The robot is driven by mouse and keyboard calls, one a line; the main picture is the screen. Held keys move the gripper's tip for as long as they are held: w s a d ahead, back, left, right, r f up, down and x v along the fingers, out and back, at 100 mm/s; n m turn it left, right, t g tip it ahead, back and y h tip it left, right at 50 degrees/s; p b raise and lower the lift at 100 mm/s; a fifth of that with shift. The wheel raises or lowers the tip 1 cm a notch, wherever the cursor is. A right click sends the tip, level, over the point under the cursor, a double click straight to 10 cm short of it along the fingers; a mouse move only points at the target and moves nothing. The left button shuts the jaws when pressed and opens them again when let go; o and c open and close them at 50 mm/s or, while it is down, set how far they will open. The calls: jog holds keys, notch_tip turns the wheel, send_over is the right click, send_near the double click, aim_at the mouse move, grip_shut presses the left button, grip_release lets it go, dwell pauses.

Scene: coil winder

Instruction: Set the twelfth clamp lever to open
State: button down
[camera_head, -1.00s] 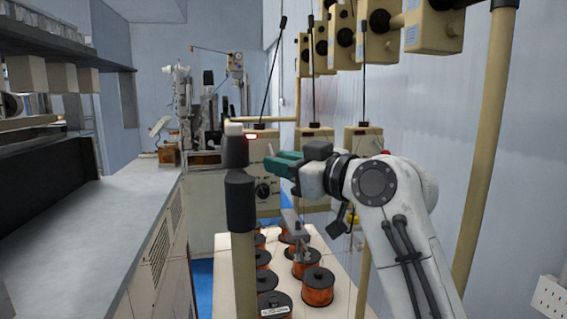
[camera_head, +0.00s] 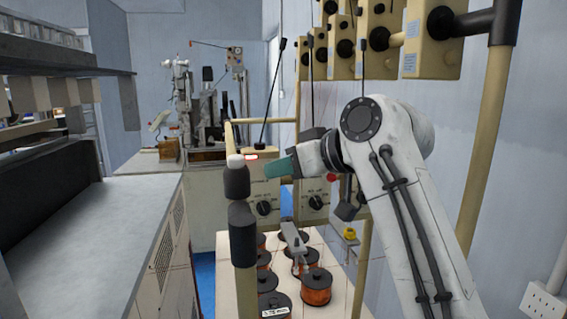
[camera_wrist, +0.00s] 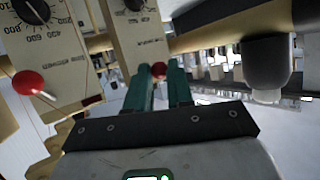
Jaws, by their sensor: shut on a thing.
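In the wrist view my gripper (camera_wrist: 161,72) has its two green fingers on either side of a red ball knob (camera_wrist: 158,69), shut on it. The knob belongs to a lever on a cream tensioner box (camera_wrist: 138,40) with a dial. In the head view my gripper (camera_head: 270,169) points left, in front of a cream dial box (camera_head: 264,202); the held knob is hidden there. A second red knob (camera_wrist: 28,83) stands on the neighbouring box to the left in the wrist view. No number is legible that tells which lever is the twelfth.
Copper wire spools (camera_head: 316,288) stand on a pale surface below my arm. A tan post with black sleeves (camera_head: 242,235) rises left of my gripper. More cream boxes (camera_head: 432,38) hang upper right. A grey bench (camera_head: 100,230) runs along the left.

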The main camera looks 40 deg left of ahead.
jog(key=shift+w+a+r+m+g+h, duration=0.2)
jog(key=shift+r+m+g+h, duration=0.2)
jog(key=shift+r+h, duration=0.3)
jog(key=shift+w+a+r+m+g+h, duration=0.15)
jog(key=shift+r+m+g+h, duration=0.15)
jog(key=shift+r+g+h, duration=0.35)
jog(key=shift+h, duration=0.35)
jog(key=c, duration=1)
grip_release()
jog(key=shift+a, duration=0.1)
jog(key=shift+f, duration=0.1)
jog(key=s+b+v, duration=0.1)
jog(key=b+v, duration=0.1)
jog(key=v, duration=0.8)
jog(key=shift+w+d+r+b, duration=0.3)
jog(key=shift+w+b, duration=0.05)
jog(key=shift+w, duration=0.1)
jog(key=shift+s+f, duration=0.1)
